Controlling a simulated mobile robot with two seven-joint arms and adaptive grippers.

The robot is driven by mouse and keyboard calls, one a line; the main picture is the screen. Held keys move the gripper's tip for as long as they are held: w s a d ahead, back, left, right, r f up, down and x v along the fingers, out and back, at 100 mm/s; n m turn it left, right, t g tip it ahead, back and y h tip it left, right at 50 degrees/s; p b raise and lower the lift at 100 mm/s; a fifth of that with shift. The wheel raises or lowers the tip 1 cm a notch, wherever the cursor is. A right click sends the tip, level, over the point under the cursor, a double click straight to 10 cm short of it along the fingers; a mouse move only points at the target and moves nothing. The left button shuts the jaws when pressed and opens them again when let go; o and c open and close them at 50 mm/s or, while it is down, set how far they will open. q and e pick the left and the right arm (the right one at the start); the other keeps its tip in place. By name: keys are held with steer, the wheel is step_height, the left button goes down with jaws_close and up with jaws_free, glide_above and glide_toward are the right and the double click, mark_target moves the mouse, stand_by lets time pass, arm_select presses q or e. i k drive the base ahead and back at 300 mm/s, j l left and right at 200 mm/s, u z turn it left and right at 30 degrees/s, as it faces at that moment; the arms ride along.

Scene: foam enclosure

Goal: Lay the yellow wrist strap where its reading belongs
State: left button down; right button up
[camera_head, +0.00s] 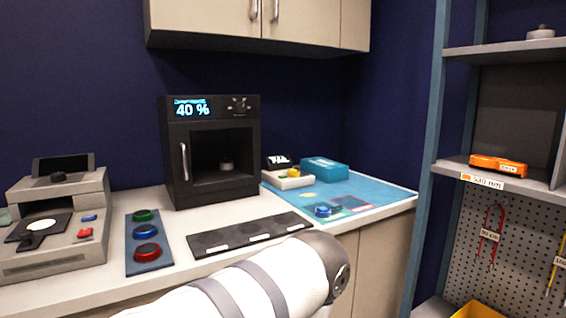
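A small yellow item (294,173), which looks like the yellow wrist strap, rests on a small white device (290,182) at the back of the blue mat (375,190). A small dark display (278,161) stands on that device; its reading is too small to make out. A blue coiled strap (323,210) lies on the mat near its front, by a green patch (328,214) and a reddish patch (355,205). A pale yellowish patch (308,195) is also on the mat. Neither gripper shows; only a white arm link of mine crosses the bottom.
A black oven-like cabinet (211,150) reads 40 %. A dark labelled strip (250,234), a blue board (148,243) with round pieces and a grey instrument (57,220) occupy the counter. A shelf rack (495,170) stands right.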

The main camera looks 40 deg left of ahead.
mark_target(295, 172)
steer(key=u, duration=1.4)
